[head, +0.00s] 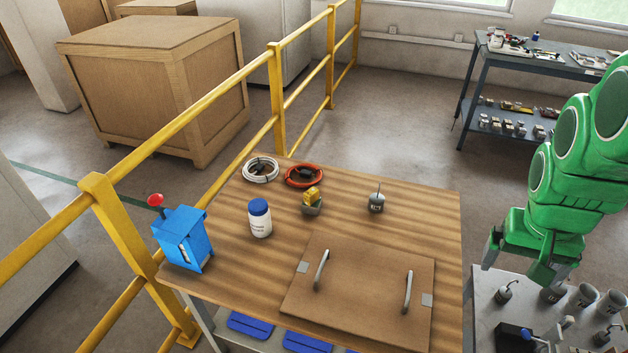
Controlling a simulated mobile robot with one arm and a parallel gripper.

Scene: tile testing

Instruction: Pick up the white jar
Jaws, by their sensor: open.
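The white jar (260,226) has a blue lid and a label with dark print. It stands upright on the left part of the wooden table (430,215), right of a blue box. My gripper (518,268) hangs at the end of my green arm, at the right of the view. It is open and far to the right of the jar, past the table's right edge. Nothing shows between its fingers. The jar is in full view.
Near the jar are a blue box with a red knob (183,240), a white cable coil (261,169), a red coil (305,174), a small bowl with a yellow item (311,204), a dark pot (377,203) and a board with handles (360,290). A yellow railing (140,243) runs along the left.

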